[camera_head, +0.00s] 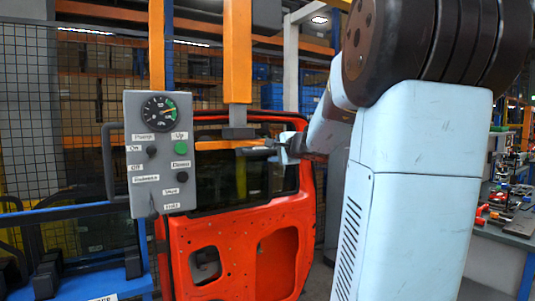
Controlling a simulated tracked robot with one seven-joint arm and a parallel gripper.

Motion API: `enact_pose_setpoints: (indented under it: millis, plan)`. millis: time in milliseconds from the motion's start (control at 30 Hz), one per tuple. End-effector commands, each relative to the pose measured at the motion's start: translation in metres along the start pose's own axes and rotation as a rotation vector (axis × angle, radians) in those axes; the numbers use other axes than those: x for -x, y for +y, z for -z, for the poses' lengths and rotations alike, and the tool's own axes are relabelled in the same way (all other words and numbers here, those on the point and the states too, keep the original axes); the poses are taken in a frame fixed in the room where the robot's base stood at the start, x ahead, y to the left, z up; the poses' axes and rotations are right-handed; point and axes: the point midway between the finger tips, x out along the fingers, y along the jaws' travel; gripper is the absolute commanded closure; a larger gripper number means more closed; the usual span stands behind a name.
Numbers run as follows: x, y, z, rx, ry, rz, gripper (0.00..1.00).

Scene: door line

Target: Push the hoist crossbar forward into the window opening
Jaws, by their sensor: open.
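An orange door (236,240) hangs upright in the middle of the view, with its window opening (225,182) in the upper half. The orange hoist crossbar (228,144) runs level at the height of the opening's top edge, below a vertical orange hoist post (237,60). My gripper (272,147) is open at the crossbar's right end. I cannot tell whether it touches the bar.
A grey control box (160,155) with a gauge and buttons stands in front of the door's left edge. A blue rail (60,215) with dark parts is at left. A mesh fence (25,100) stands behind. A workbench (508,230) with tools is at right.

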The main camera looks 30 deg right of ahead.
Motion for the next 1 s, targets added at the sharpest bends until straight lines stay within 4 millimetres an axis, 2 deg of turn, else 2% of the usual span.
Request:
enact_pose_setpoints:
  millis: [100,233,633,1000]
  plan:
    - [-0.013,0.000,0.000,0.002,-0.001,-0.001,0.56]
    - [-0.021,0.000,0.000,0.001,-0.001,0.000,0.56]
    - [-0.025,0.000,-0.001,0.001,-0.001,0.000,0.57]
    - [-0.025,0.000,-0.001,0.001,-0.001,-0.001,0.92]
